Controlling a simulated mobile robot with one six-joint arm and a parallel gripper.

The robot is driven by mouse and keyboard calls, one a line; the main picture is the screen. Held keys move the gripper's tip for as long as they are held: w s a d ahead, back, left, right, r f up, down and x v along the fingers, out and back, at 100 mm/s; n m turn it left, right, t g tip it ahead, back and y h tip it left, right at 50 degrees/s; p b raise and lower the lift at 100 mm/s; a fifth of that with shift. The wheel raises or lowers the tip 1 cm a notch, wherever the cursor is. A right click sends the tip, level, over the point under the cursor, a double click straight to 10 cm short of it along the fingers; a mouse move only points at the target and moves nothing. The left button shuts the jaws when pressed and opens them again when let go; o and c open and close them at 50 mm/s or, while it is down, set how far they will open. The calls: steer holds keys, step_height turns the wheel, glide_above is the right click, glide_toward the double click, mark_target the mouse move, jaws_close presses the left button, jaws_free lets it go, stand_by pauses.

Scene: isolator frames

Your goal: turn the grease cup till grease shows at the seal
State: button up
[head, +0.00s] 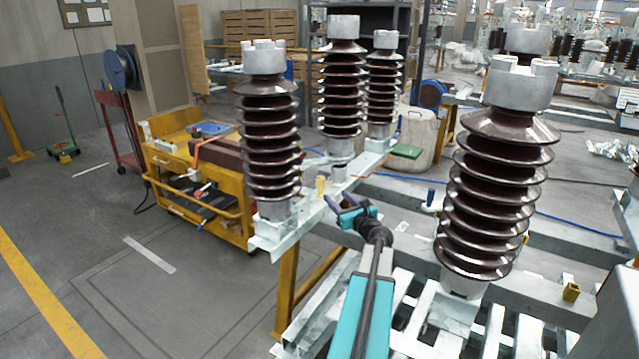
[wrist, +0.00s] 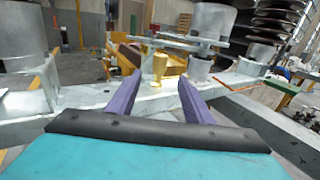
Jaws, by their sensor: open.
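A small brass-yellow grease cup (head: 320,186) stands on the pale steel beam (head: 268,238), to the right of the near-left brown insulator's base. In the wrist view the cup (wrist: 160,66) shows upright, between and beyond the fingertips. My gripper (head: 347,204) is open, with its two purple fingers pointing towards the cup. In the wrist view nothing is held between the fingers (wrist: 160,80), and the cup appears apart from them. The seal and any grease cannot be made out.
Tall ribbed insulators stand on the frame, one (head: 270,130) at the left and a large one (head: 500,170) at the right. Another yellow fitting (head: 571,292) sits on the right beam. A yellow cart (head: 190,170) stands behind left.

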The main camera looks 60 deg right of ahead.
mark_target(322, 184)
steer(key=shift+w, duration=0.1)
steer(key=shift+p+x, duration=0.45)
steer(key=shift+x, duration=6.4)
steer(key=shift+r, duration=0.1)
steer(key=shift+c, duration=0.5)
